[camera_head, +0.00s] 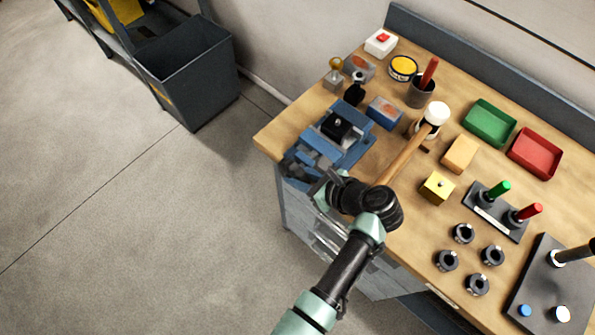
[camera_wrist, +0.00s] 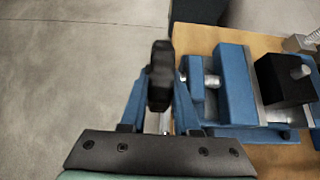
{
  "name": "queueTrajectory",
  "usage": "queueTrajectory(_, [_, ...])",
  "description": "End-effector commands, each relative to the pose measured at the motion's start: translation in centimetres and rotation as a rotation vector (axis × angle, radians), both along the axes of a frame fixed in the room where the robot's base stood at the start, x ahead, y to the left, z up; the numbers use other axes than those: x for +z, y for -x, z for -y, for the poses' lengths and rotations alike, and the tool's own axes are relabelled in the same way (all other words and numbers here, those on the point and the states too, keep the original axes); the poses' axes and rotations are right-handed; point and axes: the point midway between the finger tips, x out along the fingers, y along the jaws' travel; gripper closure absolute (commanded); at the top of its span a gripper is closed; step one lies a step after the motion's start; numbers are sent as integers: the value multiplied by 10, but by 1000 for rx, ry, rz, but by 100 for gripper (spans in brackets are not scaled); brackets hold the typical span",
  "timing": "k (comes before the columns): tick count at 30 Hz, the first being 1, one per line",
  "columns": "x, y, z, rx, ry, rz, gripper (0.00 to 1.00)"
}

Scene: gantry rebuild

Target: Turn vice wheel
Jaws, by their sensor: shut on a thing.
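The blue vice (camera_head: 352,150) is fixed at the left front corner of the workbench; it also shows in the wrist view (camera_wrist: 236,85). A black block (camera_head: 338,126) with a silver pin sits in the vice; it also shows in the wrist view (camera_wrist: 283,80). The black vice wheel (camera_wrist: 160,76) stands edge-on at the vice's outer end. My gripper (camera_wrist: 159,92) is shut on the wheel, one blue finger on each side. In the head view my gripper (camera_head: 322,184) is at the bench's front edge, and the wheel is mostly hidden.
A mallet (camera_head: 405,150) lies close to my wrist. A blue-and-orange box (camera_head: 384,112) and a black bottle (camera_head: 355,90) stand behind the vice. A yellow block (camera_head: 437,188) and several black rings (camera_head: 463,233) are to the right.

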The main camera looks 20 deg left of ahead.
Motion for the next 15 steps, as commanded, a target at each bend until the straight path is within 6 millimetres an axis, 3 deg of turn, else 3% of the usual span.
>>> queueTrajectory(15, [-14, 0, 5, -6, -445, 162, 100])
